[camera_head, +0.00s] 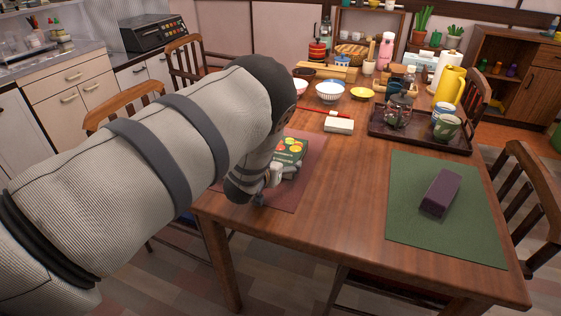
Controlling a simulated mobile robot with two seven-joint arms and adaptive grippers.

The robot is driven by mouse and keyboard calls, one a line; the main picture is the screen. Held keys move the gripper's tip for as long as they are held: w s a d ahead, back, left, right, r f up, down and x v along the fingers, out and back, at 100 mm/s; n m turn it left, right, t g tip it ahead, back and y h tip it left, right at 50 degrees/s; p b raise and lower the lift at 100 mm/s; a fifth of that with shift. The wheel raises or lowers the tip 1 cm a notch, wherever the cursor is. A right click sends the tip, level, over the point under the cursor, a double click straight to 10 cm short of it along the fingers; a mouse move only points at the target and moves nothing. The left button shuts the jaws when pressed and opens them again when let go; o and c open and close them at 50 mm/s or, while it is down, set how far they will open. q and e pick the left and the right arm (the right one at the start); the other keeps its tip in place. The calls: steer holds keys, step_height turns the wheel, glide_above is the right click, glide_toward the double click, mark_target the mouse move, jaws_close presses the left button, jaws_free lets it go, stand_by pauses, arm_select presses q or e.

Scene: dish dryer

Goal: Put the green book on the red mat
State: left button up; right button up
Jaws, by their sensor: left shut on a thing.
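The green book (290,150), with red and yellow round pictures on its cover, is at the left side of the table. It is over the far part of the red mat (308,175); whether it touches the mat cannot be told. My left gripper (275,175) is at the near side of the book and shut on it. My left arm comes in from the left and hides part of the book and the left of the mat. My right gripper is out of view.
A green mat (405,225) with a purple block (440,193) lies at the right. A white block (339,126) lies behind the red mat. A dark tray (385,134) holds a teapot and cups. Bowls stand farther back. The table between the mats is clear.

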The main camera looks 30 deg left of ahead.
arm_select(q)
steer(key=shift+r, duration=0.15)
steer(key=shift+f, duration=0.25)
steer(key=o, duration=1.2)
steer(key=shift+r, duration=0.2)
steer(key=p+v, duration=0.2)
steer(key=v, duration=0.9)
steer(key=shift+s+r+p, duration=0.2)
steer(key=shift+r+p, duration=0.05)
steer(key=shift+p, duration=0.15)
steer(key=shift+s+d, duration=0.1)
steer(key=shift+s, duration=0.15)
steer(key=shift+f, duration=0.1)
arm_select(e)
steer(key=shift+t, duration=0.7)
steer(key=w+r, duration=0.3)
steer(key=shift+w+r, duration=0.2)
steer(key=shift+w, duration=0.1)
